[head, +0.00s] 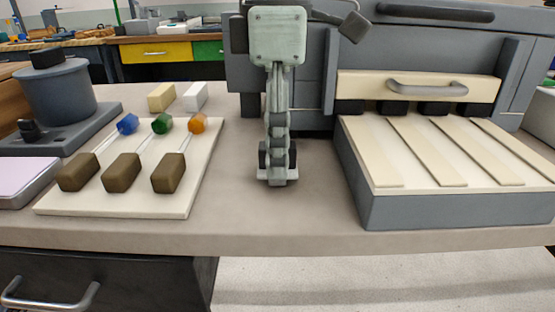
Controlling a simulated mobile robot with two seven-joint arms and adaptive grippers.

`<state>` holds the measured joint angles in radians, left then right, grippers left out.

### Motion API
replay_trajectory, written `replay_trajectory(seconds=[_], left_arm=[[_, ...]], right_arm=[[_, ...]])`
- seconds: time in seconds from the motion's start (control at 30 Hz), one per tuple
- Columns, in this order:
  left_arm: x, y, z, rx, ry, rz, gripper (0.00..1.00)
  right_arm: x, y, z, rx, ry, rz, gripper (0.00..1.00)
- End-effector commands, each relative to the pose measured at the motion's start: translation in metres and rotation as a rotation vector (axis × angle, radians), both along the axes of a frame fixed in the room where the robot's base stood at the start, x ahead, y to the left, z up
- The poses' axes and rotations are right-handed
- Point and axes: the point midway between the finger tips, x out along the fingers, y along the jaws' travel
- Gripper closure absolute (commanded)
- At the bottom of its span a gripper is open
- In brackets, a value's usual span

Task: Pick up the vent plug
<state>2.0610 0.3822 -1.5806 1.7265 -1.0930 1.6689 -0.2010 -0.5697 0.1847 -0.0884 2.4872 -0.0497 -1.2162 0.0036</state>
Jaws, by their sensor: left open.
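My left gripper (277,179) hangs down in the middle of the head view, pointing at the bench. It is seen edge-on, in front of the grey kiln-like box (310,70). It is open, and I see nothing held between its fingers. I cannot tell for sure which thing is the vent plug. No piece is plainly a plug in a vent, and the gripper hides part of the box front and bench behind it. My right gripper is not in view.
Three rods with blue (127,123), green (162,123) and orange (198,122) tips lie on a pale board (120,207) at left. Behind are cream (161,97) and white (195,95) blocks. A slatted tray (440,210) stands at right. Bench (290,225) is clear between.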

Motion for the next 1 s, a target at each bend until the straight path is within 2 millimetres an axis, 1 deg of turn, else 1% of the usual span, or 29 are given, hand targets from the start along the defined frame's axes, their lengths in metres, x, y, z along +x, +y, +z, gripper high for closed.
replay_trajectory(seconds=[0.03, 0.13, 0.23, 0.4, 0.47, 0.83, 0.87, 0.9, 1.0], left_arm=[[0.000, 0.000, -0.008, 0.001, 0.000, 0.001, 0.31], [0.000, 0.000, -0.018, -0.002, -0.001, 0.002, 0.31], [0.000, 0.000, -0.021, -0.002, -0.001, 0.003, 0.31], [0.000, 0.000, -0.022, -0.002, -0.001, 0.003, 0.31], [0.000, 0.000, -0.021, -0.002, -0.001, 0.003, 0.37], [0.000, 0.000, -0.021, -0.002, -0.001, 0.003, 0.83], [0.000, 0.000, -0.021, -0.003, -0.001, 0.003, 0.85], [0.000, 0.000, -0.021, -0.003, -0.001, 0.003, 0.90], [0.000, 0.000, -0.021, -0.003, -0.001, 0.003, 0.90]], right_arm=[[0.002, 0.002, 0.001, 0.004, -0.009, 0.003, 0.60], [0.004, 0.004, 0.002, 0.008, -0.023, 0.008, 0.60], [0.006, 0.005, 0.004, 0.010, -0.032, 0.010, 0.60], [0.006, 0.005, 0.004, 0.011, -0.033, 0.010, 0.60], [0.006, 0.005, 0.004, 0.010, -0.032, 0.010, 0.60], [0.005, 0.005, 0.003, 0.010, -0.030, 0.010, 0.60], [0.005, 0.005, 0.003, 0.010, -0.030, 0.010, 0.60], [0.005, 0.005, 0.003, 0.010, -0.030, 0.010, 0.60], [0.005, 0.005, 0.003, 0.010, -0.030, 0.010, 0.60]])
